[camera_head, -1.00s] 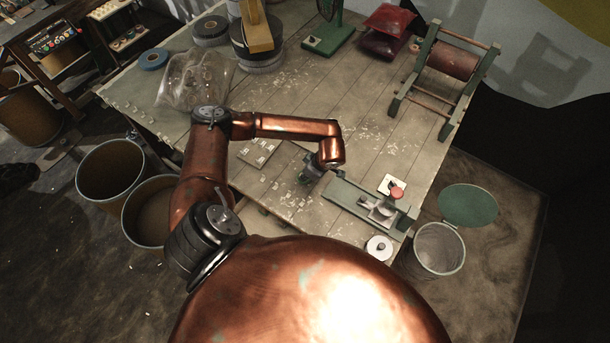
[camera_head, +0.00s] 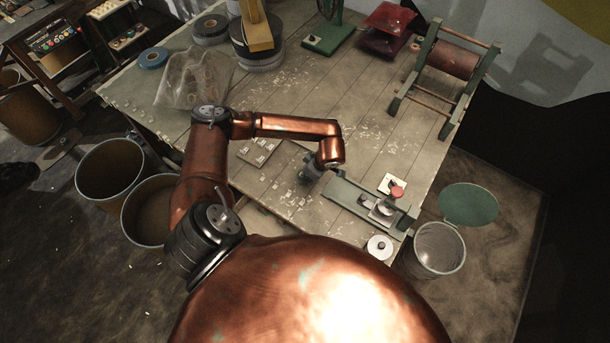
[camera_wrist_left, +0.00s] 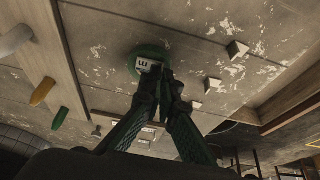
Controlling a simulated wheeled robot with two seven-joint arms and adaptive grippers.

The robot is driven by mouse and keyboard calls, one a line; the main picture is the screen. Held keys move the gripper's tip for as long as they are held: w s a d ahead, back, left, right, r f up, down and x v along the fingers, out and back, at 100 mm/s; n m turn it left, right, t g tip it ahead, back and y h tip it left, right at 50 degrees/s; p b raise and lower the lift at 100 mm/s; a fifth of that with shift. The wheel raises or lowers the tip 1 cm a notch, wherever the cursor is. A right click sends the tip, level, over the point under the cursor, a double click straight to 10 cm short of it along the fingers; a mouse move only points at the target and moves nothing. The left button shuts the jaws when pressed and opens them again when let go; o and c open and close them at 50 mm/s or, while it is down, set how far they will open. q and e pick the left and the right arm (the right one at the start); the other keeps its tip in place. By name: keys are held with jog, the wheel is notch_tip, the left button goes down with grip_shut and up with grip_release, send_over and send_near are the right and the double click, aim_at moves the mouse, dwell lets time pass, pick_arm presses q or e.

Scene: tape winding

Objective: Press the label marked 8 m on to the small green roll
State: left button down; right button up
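A small green roll (camera_wrist_left: 150,54) stands on the worn table in the left wrist view, just past my left fingertips. A small white label (camera_wrist_left: 146,65) lies against its near side at the fingertips; an "m" shows on it, but I cannot read a number. My left gripper (camera_wrist_left: 160,74) has its fingertips close together at the label's edge, and I cannot tell whether they pinch it or only touch it. My right gripper is in neither view.
Several small pale blocks, one of them here (camera_wrist_left: 237,48), lie right of the roll. White, yellow (camera_wrist_left: 42,91) and green pieces lie at the left. A green fixture with a red knob (camera_head: 397,191) stands right of my gripper; a clear bag (camera_head: 195,80) lies behind.

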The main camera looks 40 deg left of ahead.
pick_arm(q)
jog(key=shift+f, duration=0.1)
dwell(0.9)
jog(key=c, duration=2.6)
grip_release()
jog(key=shift+c, duration=0.2)
jog(key=o, duration=0.6)
jog(key=shift+c, duration=0.2)
jog(key=shift+o, duration=0.6)
jog(key=o, duration=0.3)
